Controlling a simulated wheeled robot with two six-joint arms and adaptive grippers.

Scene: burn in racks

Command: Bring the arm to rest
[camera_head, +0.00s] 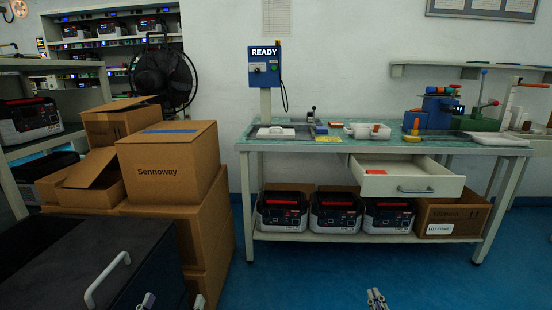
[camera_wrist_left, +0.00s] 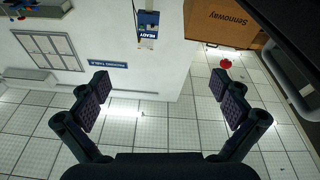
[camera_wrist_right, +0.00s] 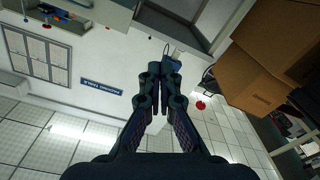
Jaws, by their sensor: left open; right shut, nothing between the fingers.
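My left gripper (camera_head: 173,301) is at the bottom edge of the head view, in front of the dark drawer unit and the stacked boxes. Only its two fingertips show there, spread apart. In the left wrist view, the left gripper (camera_wrist_left: 161,88) is open with nothing between its fingers. My right gripper (camera_head: 376,298) is at the bottom edge of the head view, over the blue floor in front of the workbench. Its fingers are together. In the right wrist view, the right gripper (camera_wrist_right: 161,72) is shut and empty. Most of both arms is out of view.
A workbench (camera_head: 340,146) with an open white drawer (camera_head: 409,185) stands ahead. Cardboard boxes (camera_head: 170,163) are stacked at left. A dark cabinet (camera_head: 120,245) with a pale handle (camera_head: 106,280) fills the lower left. Blue floor (camera_head: 310,278) is clear before the bench.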

